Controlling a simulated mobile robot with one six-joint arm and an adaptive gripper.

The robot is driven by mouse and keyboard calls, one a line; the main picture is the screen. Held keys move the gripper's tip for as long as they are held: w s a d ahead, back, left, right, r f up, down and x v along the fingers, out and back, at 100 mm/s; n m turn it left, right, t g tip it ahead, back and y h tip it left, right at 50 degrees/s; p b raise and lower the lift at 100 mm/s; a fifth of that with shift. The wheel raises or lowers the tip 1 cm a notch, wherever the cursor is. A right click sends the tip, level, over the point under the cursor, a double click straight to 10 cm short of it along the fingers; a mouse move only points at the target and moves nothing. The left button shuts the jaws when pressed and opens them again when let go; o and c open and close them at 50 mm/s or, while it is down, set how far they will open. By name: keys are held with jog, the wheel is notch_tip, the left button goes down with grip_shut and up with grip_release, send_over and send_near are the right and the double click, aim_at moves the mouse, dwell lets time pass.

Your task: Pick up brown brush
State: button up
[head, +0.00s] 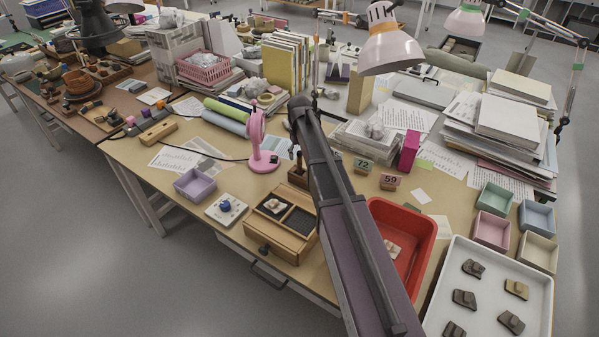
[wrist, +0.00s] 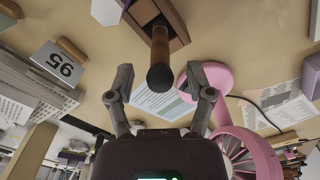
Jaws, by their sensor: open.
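The brown brush (wrist: 159,58) shows in the wrist view as a brown handle with a dark rounded end. It sticks out of a small wooden holder (wrist: 148,14) at the top of that view. My gripper (wrist: 160,80) is open, with one finger on each side of the handle's end and a visible gap at both sides. In the head view the wooden holder (head: 298,176) stands on the table just left of my arm, partly hidden by it.
A pink fan (head: 259,145) stands close left of the holder and also shows in the wrist view (wrist: 244,150). A wooden box with compartments (head: 283,244) lies in front.

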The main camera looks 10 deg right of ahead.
jog(key=shift+f+b, duration=0.8)
jog(key=shift+f, duration=0.25)
grip_shut()
